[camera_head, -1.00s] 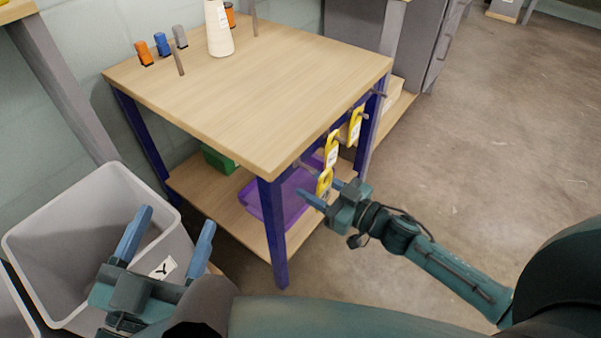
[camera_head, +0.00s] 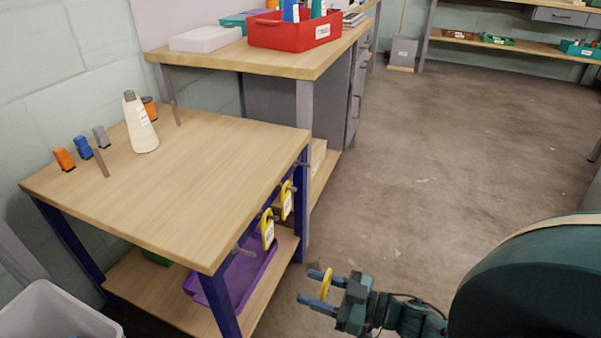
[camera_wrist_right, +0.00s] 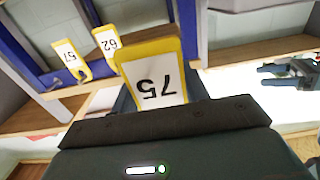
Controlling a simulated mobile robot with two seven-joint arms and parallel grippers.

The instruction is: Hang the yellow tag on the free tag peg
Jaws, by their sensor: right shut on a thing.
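My right gripper (camera_head: 315,287) is shut on a yellow tag (camera_head: 325,284), held in the air to the right of the wooden table's near corner. The tag, marked 75, also shows in the right wrist view (camera_wrist_right: 155,80). A bare peg (camera_head: 243,249) sticks out nearer the corner, and another bare peg (camera_head: 302,162) is at the far end. My left gripper (camera_wrist_right: 268,76) appears open in the right wrist view.
A grey bin (camera_head: 50,315) is at bottom left. A workbench with a red crate (camera_head: 290,32) stands behind. Open floor lies to the right.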

